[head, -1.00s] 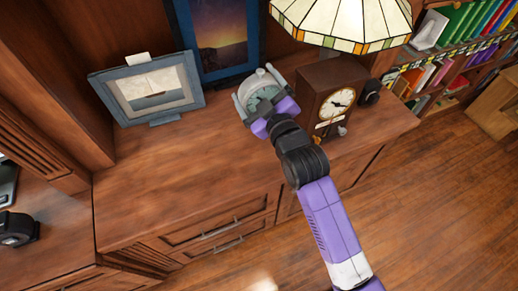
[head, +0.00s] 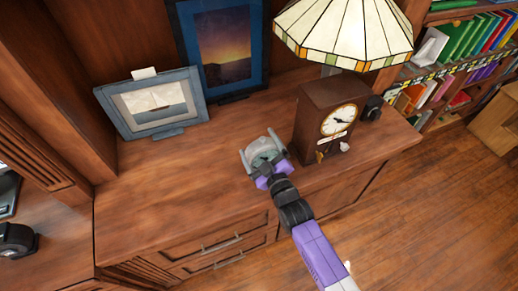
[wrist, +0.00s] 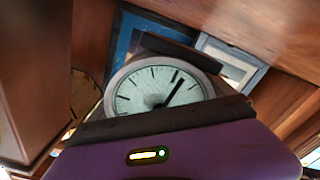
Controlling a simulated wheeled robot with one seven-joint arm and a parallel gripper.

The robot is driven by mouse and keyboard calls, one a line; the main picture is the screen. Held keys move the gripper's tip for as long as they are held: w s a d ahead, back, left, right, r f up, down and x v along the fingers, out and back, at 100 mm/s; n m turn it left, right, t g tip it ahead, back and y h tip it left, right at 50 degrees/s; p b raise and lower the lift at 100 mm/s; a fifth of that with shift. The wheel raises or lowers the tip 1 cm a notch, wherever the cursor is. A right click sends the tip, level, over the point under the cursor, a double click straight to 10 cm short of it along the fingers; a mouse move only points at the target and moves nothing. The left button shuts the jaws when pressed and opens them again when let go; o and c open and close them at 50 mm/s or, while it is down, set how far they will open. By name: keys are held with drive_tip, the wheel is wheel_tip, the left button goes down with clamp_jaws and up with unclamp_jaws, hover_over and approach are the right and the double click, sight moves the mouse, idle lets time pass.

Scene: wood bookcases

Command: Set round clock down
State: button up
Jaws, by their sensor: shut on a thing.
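The round clock (head: 264,153) is a small grey clock with a pale face. My gripper (head: 262,149) is shut on it, one finger on each side. The clock is over the front middle of the wooden cabinet top (head: 190,200), left of the wooden mantel clock. I cannot tell whether its base touches the wood. In the wrist view the clock's face (wrist: 150,95) fills the middle, with black hands and marks; its lower part is hidden behind my gripper.
The wooden mantel clock (head: 326,120) stands close on the right, under a stained-glass lamp (head: 345,30). A grey-framed boat picture (head: 152,103) and a blue-framed picture (head: 222,50) stand at the back. The cabinet top left of my gripper is clear.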

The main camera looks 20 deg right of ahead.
drive_tip(key=shift+f, duration=0.7)
drive_tip(key=shift+f+b, duration=0.4)
drive_tip(key=shift+f+b, duration=0.25)
drive_tip(key=shift+b, duration=0.1)
drive_tip(key=o, duration=1.5)
drive_tip(key=shift+s+f, duration=0.1)
drive_tip(key=shift+f, duration=0.05)
